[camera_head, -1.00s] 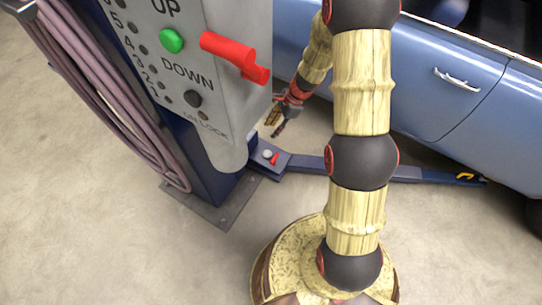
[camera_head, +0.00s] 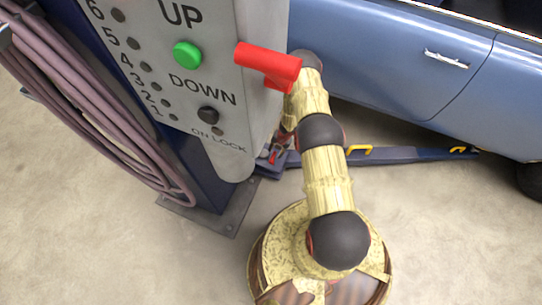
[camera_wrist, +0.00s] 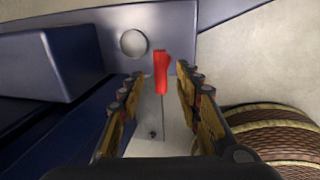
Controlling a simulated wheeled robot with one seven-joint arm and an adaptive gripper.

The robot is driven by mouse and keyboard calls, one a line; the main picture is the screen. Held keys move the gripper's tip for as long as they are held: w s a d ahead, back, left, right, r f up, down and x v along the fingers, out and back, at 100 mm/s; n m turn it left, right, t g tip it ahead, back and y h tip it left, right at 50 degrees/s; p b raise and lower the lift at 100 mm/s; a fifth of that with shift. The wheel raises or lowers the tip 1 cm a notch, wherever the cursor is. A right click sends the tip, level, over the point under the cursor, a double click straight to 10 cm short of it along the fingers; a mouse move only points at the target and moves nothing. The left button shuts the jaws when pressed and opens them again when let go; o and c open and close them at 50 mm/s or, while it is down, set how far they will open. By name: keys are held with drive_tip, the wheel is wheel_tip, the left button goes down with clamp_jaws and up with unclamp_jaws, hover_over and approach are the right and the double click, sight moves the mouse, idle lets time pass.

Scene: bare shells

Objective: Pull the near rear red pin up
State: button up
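The red pin (camera_wrist: 161,72) stands on a dark blue lift arm, by a round light-grey button-like piece (camera_wrist: 133,43). In the wrist view it lies between and just beyond the fingertips of my gripper (camera_wrist: 160,84). My gripper is open, with one finger on each side of the pin and a visible gap on both sides. In the head view my gripper (camera_head: 279,148) is low, beside the foot of the lift post, and partly hidden by my arm and the control box. A small red piece shows there, but I cannot tell whether it is the pin.
A grey control box (camera_head: 222,110) with a red lever (camera_head: 268,63) and a green button (camera_head: 187,54) stands close on the left. A hose bundle (camera_head: 90,110) hangs beside it. A blue car (camera_head: 400,70) is behind. The lift arm (camera_head: 400,155) carries yellow handles (camera_head: 358,149). Floor is clear in front.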

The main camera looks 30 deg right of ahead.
sight(273, 155)
drive_tip(key=f+b, duration=0.1)
drive_tip(key=f, duration=0.1)
drive_tip(key=f+b, duration=0.1)
drive_tip(key=f, duration=0.1)
drive_tip(key=w+a+f+b, duration=0.1)
drive_tip(key=f, duration=0.2)
drive_tip(key=shift+f, duration=0.1)
drive_tip(key=shift+c, duration=0.3)
drive_tip(key=c, duration=0.8)
drive_tip(key=shift+w, duration=0.15)
clamp_jaws()
